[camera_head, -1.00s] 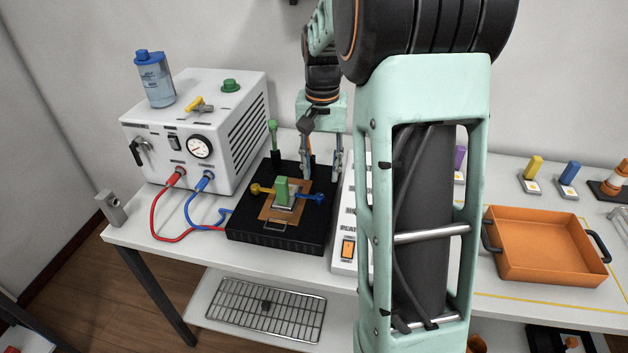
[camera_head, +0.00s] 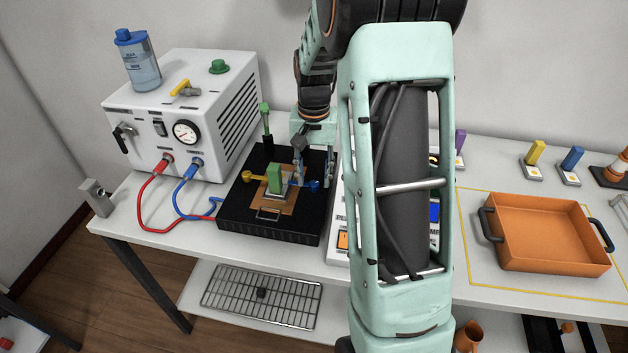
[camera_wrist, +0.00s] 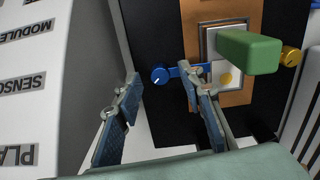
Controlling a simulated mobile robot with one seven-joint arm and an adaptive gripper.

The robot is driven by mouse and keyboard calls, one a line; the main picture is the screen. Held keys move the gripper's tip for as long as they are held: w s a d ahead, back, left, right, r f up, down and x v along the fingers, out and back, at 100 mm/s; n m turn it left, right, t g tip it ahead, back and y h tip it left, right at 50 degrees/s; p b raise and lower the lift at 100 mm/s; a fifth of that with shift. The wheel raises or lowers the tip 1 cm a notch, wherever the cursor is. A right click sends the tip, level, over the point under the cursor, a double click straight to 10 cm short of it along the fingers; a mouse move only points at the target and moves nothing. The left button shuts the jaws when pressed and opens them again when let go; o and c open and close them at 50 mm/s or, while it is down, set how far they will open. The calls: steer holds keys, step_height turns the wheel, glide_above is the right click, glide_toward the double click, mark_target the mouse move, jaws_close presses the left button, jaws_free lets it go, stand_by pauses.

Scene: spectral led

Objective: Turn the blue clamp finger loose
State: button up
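The blue clamp finger (camera_head: 314,185) sits on the right side of the black fixture block (camera_head: 268,232). In the wrist view its round blue knob (camera_wrist: 160,75) shows, with its blue arm reaching right to the plate under a green block (camera_wrist: 250,52). My gripper (camera_head: 314,176) is over the right part of the fixture, beside the knob. In the wrist view my gripper (camera_wrist: 160,82) is open and empty, its fingertips on either side of the knob; I cannot tell whether they touch it. A yellow clamp finger (camera_head: 250,176) sits on the opposite side of the green block (camera_head: 275,178).
A white machine (camera_head: 185,110) with a gauge stands left, its red hose (camera_head: 150,215) and blue hose (camera_head: 185,205) running near the fixture. A white labelled panel (camera_wrist: 40,80) lies close beside my gripper. An orange tray (camera_head: 550,235) is at right.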

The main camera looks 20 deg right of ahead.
steer(key=shift+f, duration=0.8)
steer(key=shift+c, duration=0.7)
jaws_close()
